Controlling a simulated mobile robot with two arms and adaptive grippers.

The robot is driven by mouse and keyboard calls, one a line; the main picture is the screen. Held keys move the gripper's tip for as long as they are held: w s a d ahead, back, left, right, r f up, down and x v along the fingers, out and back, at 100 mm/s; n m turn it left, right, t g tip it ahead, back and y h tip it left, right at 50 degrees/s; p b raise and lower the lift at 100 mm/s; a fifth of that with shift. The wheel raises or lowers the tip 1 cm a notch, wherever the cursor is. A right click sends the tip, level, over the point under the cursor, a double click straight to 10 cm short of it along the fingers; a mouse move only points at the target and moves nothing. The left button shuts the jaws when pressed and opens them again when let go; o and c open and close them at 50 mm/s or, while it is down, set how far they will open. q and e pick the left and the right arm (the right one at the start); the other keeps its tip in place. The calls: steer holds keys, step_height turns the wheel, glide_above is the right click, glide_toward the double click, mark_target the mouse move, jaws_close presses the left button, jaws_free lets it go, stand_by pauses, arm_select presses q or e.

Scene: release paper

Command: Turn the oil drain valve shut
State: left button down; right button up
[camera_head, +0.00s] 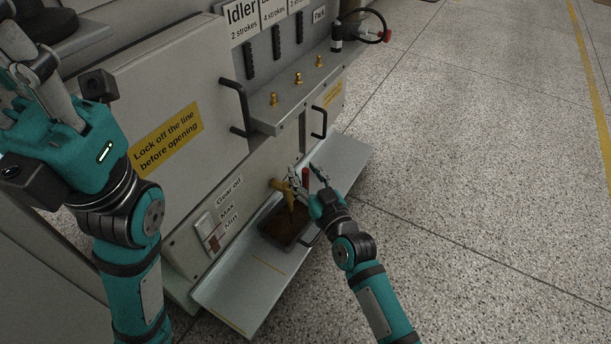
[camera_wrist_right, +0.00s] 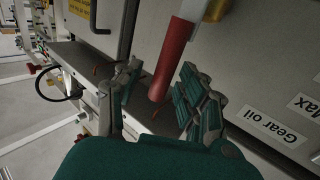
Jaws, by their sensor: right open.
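The oil drain valve (camera_head: 277,185) is a brass-yellow spout low on the machine's front, with a red handle (camera_head: 306,176) that sticks up beside it. My right gripper (camera_head: 304,173) is open at the valve, with its fingers on either side of the red handle. In the right wrist view the red handle (camera_wrist_right: 172,62) runs down between the open fingers (camera_wrist_right: 158,88); whether they touch it I cannot tell. The gripper partly hides the valve body. My left gripper (camera_head: 30,75) is raised at the upper left, far from the valve; its fingers are partly cut off.
A dark pan (camera_head: 270,236) with brown contents stands under the spout on a grey metal shelf (camera_head: 240,295). A gear oil gauge (camera_head: 211,232) is left of it. Black door handles (camera_head: 236,105) jut out above. The floor (camera_head: 480,190) to the right is clear.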

jaws_close()
stand_by(0.7)
